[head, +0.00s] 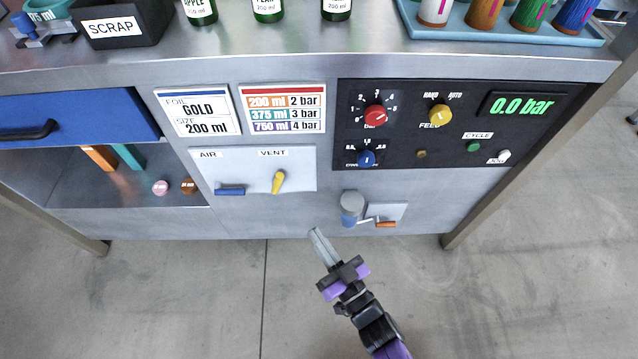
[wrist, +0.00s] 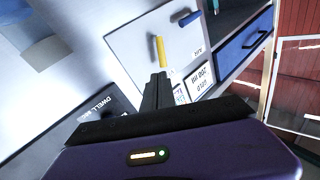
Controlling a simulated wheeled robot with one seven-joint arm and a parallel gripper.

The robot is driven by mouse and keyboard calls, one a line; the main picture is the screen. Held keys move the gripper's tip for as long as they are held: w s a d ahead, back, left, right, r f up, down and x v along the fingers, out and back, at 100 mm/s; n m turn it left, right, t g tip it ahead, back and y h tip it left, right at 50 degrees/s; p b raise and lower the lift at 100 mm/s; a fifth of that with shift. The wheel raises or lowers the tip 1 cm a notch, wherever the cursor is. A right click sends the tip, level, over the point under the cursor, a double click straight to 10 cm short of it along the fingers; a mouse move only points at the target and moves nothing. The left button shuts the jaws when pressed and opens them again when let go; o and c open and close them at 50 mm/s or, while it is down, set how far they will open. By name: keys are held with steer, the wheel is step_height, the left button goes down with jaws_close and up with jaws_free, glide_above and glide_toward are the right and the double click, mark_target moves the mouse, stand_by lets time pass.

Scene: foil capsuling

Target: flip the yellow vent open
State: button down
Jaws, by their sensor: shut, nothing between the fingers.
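The yellow vent lever (head: 278,182) sits on the white AIR/VENT plate (head: 305,170) on the bench front, below the VENT label. In the head view it stands nearly upright, tilted slightly. In the wrist view the yellow vent lever (wrist: 161,50) appears just beyond my fingertips; I cannot tell whether they touch it. My gripper (head: 314,233) is shut and empty, below and to the right of the lever in the head view. In the wrist view my gripper (wrist: 159,78) points at the plate.
A blue AIR lever (head: 230,191) lies horizontal left of the vent lever. A grey cylinder with a blue lower part (head: 351,208) and an orange handle (head: 386,224) stick out to the right. The dark control panel (head: 430,150) is above right. Open floor lies in front.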

steer(key=b, duration=0.2)
glide_toward(279, 184)
steer(key=x, duration=0.6)
steer(key=shift+w+a, duration=0.1)
steer(key=shift+w, duration=0.3)
steer(key=shift+r, duration=0.15)
steer(key=n+g+p, duration=0.1)
steer(key=p, duration=0.1)
steer(key=a+n+g+p, duration=0.1)
steer(key=p, duration=0.2)
steer(key=shift+a+r+n, duration=0.25)
steer(key=shift+r+n, duration=0.15)
